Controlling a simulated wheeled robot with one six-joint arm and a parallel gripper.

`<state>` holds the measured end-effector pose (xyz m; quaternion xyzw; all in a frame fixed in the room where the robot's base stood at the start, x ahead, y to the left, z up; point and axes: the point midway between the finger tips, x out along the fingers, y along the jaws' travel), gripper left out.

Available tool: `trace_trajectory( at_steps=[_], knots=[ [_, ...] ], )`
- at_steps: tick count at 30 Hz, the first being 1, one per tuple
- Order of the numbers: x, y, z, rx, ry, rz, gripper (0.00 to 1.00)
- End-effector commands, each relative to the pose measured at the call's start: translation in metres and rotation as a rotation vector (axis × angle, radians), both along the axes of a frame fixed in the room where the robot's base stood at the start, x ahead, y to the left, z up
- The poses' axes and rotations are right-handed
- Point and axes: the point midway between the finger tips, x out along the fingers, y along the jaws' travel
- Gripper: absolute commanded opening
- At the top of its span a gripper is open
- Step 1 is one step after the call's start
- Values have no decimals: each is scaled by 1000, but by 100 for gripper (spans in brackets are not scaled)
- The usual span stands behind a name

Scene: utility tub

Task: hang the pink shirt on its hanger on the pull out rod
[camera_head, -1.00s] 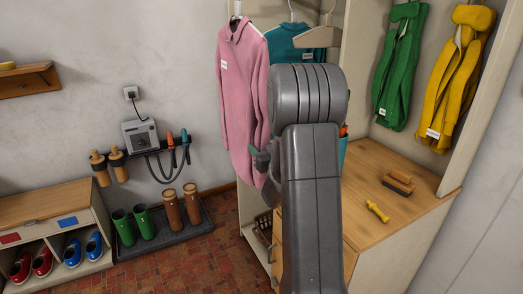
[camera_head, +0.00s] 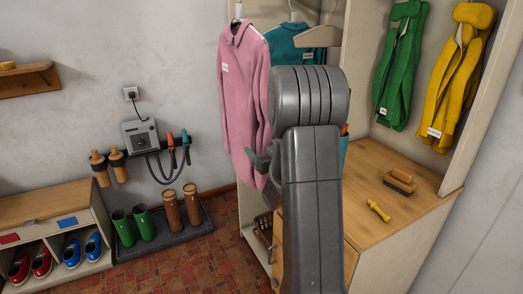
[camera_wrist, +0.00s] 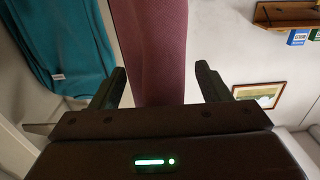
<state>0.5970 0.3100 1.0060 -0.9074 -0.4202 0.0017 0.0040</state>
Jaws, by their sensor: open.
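The pink shirt (camera_head: 242,85) hangs upright on its hanger (camera_head: 238,14) at the top middle of the head view, beside a teal garment (camera_head: 288,47). The top of the hook is cut off and no rod shows above it, so I cannot tell what bears it. In the wrist view my gripper (camera_wrist: 162,66) is open, its two fingers spread on either side of the pink shirt (camera_wrist: 150,35), with gaps beside the cloth. In the head view my arm hides most of the gripper and part of the shirt's right side.
An empty wooden hanger (camera_head: 318,36) hangs right of the shirt. Green (camera_head: 398,70) and yellow (camera_head: 458,75) garments hang farther right above a wooden counter (camera_head: 370,235) with a brush (camera_head: 400,181). Boots (camera_head: 145,222) stand at lower left. Floor is clear in front.

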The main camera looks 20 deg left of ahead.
Motion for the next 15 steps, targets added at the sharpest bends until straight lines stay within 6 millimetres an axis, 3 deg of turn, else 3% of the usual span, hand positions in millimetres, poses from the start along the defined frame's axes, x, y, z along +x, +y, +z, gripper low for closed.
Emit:
trace_trajectory(
  at_steps=[5,15],
  knots=[
    [-9,-11,0,2,-1,-1,70],
    [-57,-69,-1,1,-1,-3,70]
  ],
)
